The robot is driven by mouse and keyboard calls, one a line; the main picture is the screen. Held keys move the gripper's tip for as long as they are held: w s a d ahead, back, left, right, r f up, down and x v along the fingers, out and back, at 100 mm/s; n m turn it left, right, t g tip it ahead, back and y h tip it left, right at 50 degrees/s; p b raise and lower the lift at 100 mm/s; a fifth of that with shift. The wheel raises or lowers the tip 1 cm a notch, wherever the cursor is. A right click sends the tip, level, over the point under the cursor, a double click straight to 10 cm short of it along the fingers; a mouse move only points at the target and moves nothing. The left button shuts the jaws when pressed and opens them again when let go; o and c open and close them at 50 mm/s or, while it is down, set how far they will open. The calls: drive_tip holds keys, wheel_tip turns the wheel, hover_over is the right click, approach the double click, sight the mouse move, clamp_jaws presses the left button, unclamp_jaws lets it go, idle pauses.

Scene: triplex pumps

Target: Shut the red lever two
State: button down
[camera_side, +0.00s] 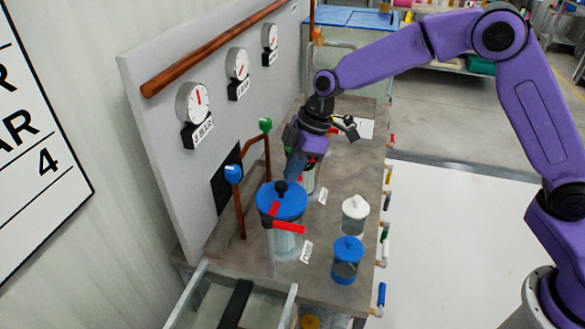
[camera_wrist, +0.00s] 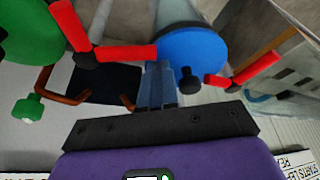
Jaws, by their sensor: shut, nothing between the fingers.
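A pump with a blue lid (camera_side: 281,192) and a dark knob stands on the bench in the side view. A red lever (camera_side: 289,226) sticks out at its front, with another red piece (camera_side: 272,208) beside it. In the wrist view the blue lid (camera_wrist: 190,50) lies just past the fingertips. One red lever (camera_wrist: 125,54) there is at upper left, touching or almost touching my fingers; another red lever (camera_wrist: 255,68) is at right. I cannot tell which is lever two. My gripper (camera_side: 292,178) points down by the lid's back edge; its fingers (camera_wrist: 160,68) are closed together and empty.
A green lid (camera_wrist: 30,30) and a green knob (camera_wrist: 28,107) are at left in the wrist view. A white-lidded jar (camera_side: 355,214) and a blue-lidded jar (camera_side: 346,260) stand at the bench's right. Copper pipes (camera_side: 238,205) and a gauge panel (camera_side: 165,130) rise at left.

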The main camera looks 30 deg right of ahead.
drive_tip(key=d+n, duration=0.1)
drive_tip(key=n, duration=0.1)
drive_tip(key=s+d+n+g, duration=0.1)
drive_tip(key=n, duration=0.1)
drive_tip(key=shift+d, duration=0.2)
drive_tip(key=w+d+n+g+h, duration=0.1)
drive_tip(key=d+n+g, duration=0.2)
drive_tip(key=d+n, duration=0.3)
drive_tip(key=shift+n, duration=1.3)
drive_tip(key=shift+d, duration=0.1)
